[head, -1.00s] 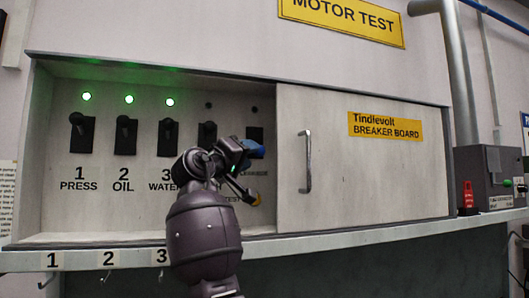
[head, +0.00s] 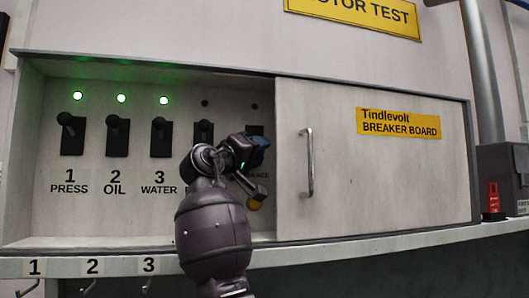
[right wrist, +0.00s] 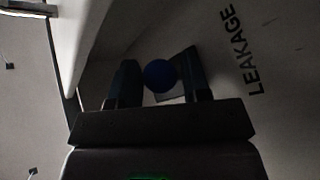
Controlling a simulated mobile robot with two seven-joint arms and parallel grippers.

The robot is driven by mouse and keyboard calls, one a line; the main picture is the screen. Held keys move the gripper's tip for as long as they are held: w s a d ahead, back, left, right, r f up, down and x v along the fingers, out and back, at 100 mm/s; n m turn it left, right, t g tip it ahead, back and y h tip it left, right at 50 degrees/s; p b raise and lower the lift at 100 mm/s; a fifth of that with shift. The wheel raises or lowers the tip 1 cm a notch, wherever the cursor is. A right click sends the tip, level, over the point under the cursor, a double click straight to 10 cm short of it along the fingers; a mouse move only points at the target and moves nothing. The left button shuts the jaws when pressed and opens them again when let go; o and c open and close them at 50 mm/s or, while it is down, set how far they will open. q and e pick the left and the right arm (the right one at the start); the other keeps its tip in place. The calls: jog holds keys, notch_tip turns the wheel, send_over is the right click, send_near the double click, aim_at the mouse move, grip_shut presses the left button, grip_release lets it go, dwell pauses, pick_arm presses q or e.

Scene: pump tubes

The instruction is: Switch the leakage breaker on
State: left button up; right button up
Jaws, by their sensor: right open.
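The leakage breaker (head: 255,131) is the rightmost switch in the open left part of the breaker board, and the lamp above it is dark. In the head view my right gripper (head: 252,167) is in front of it and hides most of it. In the right wrist view the breaker's round blue knob (right wrist: 160,76) shows between the two open fingers of my right gripper (right wrist: 161,84), beside the word LEAKAGE. I cannot tell whether the fingers touch the knob. The lever's up or down position is not clear. My left gripper is not in view.
Switches 1 (head: 73,135), 2 (head: 117,135) and 3 (head: 161,137) have lit green lamps. A fourth switch (head: 203,132) has a dark lamp. A sliding door (head: 375,185) with a handle (head: 309,162) covers the board's right half.

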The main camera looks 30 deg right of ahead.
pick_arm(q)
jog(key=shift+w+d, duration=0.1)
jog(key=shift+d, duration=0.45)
pick_arm(e)
jog(key=shift+w+d, duration=0.1)
jog(key=shift+d, duration=0.25)
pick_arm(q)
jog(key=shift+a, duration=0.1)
pick_arm(e)
jog(key=shift+a+r, duration=0.1)
grip_shut()
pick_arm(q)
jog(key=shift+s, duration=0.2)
